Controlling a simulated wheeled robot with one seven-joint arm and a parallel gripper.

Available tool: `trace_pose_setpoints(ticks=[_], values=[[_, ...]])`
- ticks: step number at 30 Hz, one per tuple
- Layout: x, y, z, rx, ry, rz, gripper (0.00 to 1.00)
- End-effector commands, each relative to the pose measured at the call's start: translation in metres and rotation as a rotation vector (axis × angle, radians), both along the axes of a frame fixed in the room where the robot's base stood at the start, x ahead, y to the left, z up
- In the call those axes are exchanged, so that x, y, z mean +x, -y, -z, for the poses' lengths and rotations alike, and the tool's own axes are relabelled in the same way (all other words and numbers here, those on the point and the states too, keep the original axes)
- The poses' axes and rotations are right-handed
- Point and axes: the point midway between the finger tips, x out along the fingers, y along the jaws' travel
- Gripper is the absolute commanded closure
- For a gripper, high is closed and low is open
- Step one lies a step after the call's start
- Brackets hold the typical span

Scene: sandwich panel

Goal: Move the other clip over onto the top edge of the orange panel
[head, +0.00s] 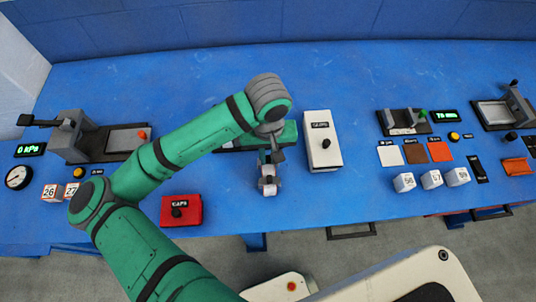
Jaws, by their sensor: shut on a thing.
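My gripper (270,160) points down over the middle of the blue bench, near its front edge. It is shut on a small pale grey-white thing (268,187), partly covered by the fingers; I cannot tell whether this is a clip. An orange panel (440,151) lies flat at the right, in a row with a brown panel (417,153) and a white panel (390,156). Another orange piece (516,167) lies farther right. No clip can be made out for sure at this size.
A red caps box (182,210) stands left of my gripper, and a white box with a black knob (322,140) stands right. A green device (290,133) is behind. Numbered white cubes (431,179) stand near the front right. Bare blue bench (350,195) lies between.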

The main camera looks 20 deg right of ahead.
Motion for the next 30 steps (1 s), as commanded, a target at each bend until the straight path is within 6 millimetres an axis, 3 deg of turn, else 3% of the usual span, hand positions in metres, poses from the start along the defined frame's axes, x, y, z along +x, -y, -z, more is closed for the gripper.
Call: trace_pose_setpoints(ticks=[27,28,30], values=[[0.0001,-0.0005,0.0072,0.001,0.000,-0.001,1.00],[0.0001,-0.0005,0.0072,0.001,0.000,-0.001,0.83],[0.0000,-0.0004,0.0072,0.001,0.000,0.000,0.67]])
